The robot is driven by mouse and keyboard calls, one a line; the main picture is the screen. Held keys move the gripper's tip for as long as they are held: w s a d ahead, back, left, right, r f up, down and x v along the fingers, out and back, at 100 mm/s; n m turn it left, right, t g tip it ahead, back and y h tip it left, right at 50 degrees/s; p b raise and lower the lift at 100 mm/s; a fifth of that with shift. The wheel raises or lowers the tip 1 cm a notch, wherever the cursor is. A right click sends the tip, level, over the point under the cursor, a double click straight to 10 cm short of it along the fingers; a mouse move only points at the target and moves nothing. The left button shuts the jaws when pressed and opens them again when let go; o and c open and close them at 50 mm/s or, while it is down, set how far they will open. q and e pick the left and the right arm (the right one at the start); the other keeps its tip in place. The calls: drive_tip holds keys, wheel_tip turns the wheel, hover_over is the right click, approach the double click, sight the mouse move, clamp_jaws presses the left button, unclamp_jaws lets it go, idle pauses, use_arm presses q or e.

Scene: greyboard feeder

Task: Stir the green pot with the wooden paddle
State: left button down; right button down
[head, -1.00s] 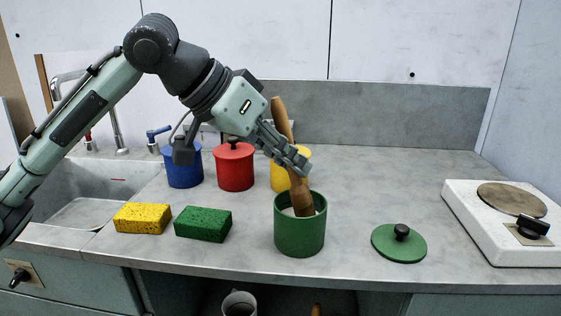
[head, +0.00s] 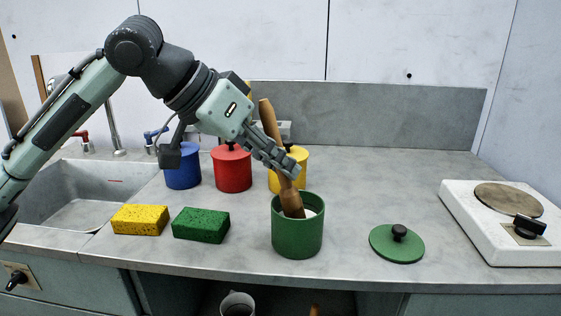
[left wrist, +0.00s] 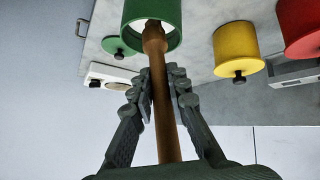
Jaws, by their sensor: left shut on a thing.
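The green pot (head: 297,238) stands open near the counter's front edge, with pale contents visible inside. The wooden paddle (head: 269,120) leans in it, its lower end inside the pot and its upper end tilted up and left. My left gripper (head: 290,170) is shut on the paddle above the rim. In the left wrist view the paddle (left wrist: 162,100) passes between the fingers (left wrist: 160,85) and reaches into the green pot (left wrist: 133,42). The paddle's tip is hidden in the pot. The green lid (head: 397,245) lies on the counter to the right. My right gripper does not show.
Blue (head: 182,172), red (head: 232,172) and yellow (head: 293,155) lidded pots stand behind. Yellow (head: 140,220) and green (head: 201,226) sponges lie left of the green pot. A hotplate (head: 508,222) stands at the right, a sink (head: 75,200) at the left. The counter's right middle is clear.

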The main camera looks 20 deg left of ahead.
use_arm(q)
drive_tip(key=shift+r, duration=0.1)
drive_tip(key=shift+r, duration=4.6)
drive_tip(key=shift+r, duration=2)
